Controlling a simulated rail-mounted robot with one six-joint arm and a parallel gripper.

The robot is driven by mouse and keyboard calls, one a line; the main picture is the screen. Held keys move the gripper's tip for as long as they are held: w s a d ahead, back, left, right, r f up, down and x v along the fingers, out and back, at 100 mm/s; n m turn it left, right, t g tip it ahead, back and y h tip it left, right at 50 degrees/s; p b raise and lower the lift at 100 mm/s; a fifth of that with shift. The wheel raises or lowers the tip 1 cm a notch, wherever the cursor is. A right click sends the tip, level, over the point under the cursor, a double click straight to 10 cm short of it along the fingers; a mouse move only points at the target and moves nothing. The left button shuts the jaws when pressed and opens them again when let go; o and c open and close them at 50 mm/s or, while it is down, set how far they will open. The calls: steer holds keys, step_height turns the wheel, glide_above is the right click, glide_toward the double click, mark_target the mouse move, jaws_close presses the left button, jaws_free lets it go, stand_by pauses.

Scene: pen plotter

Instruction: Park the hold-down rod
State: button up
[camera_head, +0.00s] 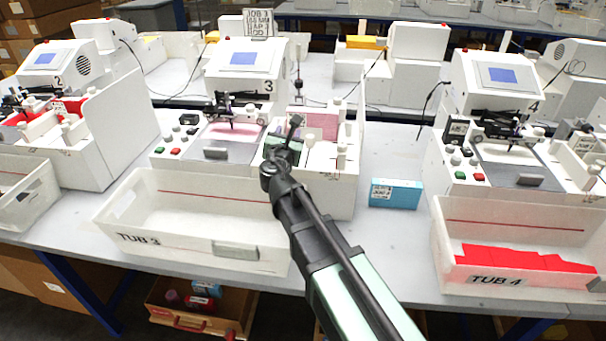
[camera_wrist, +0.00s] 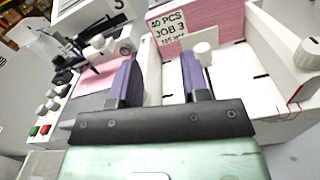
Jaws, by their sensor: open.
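My gripper (camera_wrist: 162,78) is open, with its two purple-dark fingers apart and nothing clearly held between them. In the head view my gripper (camera_head: 291,130) is over the right part of station 3, beside the pink card stack (camera_head: 318,122). The stack (camera_wrist: 240,28) also shows beyond the fingers in the wrist view, with a "40 PCS JOB 3" label (camera_wrist: 167,27). A white round knob (camera_wrist: 203,53) shows just beyond the right finger; I cannot tell whether it belongs to the hold-down rod. The finger hides what is below it.
Plotter 3 (camera_head: 241,84) stands left of my gripper, with pink card under its pen carriage. White tub 3 (camera_head: 130,240) is in front and looks empty. A blue box (camera_head: 396,194) lies right of the station. Tub 4 (camera_head: 455,270) holds red cards. A white side wall (camera_head: 358,130) edges station 3.

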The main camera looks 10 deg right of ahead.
steer(key=shift+s+d+f+m+g+h, duration=0.5)
steer(key=shift+s+d+f+m+g, duration=0.5)
steer(key=shift+m, duration=1.4)
steer(key=shift+s+d+f+m+g+h, duration=0.55)
steer(key=shift+s+f+m+g, duration=0.75)
steer(key=shift+m, duration=1.1)
steer(key=shift+s+d+f+m+g+h, duration=0.45)
steer(key=shift+s+d+f+m+g, duration=0.35)
steer(key=shift+s+m, duration=1.15)
steer(key=shift+w+m, duration=0.45)
steer(key=s+d+f+m+g+y+p, duration=0.1)
steer(key=s+d+f+m+g+y, duration=0.15)
steer(key=s+f+m+g, duration=0.2)
steer(key=s+d+f+m+g+y, duration=0.1)
steer(key=s+d+f+m+g, duration=0.25)
steer(key=s+m, duration=0.25)
steer(key=s+a+f+m+g+y, duration=0.1)
steer(key=s+a+m+g+y, duration=0.1)
steer(key=s, duration=0.6)
steer(key=m+g+y, duration=0.1)
steer(key=m+y, duration=0.1)
steer(key=m, duration=0.1)
steer(key=shift+s+a+f+y, duration=0.2)
steer(key=shift+s+f+y, duration=0.1)
steer(key=shift+s+y, duration=0.1)
